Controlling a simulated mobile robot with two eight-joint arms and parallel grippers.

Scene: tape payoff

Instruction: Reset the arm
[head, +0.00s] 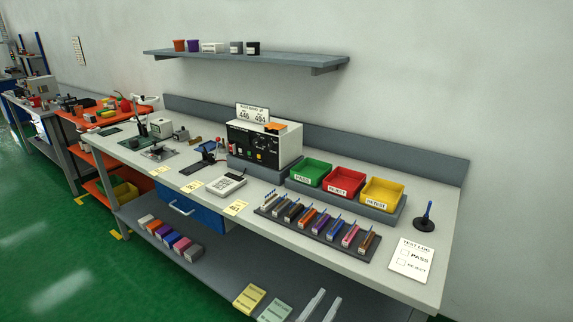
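My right gripper (330,296) shows only at the bottom edge, right of centre, as two pale fingers. The fingers stand apart with a gap between them, and nothing shows in the gap. It appears in front of the lower shelf (215,270) of the long grey workbench (375,258). The rest of my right arm is outside the picture. My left gripper is not in view.
On the bench are a tester box (285,142), green (311,171), red (345,180) and yellow (382,191) bins, a rack (318,228) of coloured strips, a test log sheet (410,260) and a stand (424,222). A wall shelf (290,60) hangs above.

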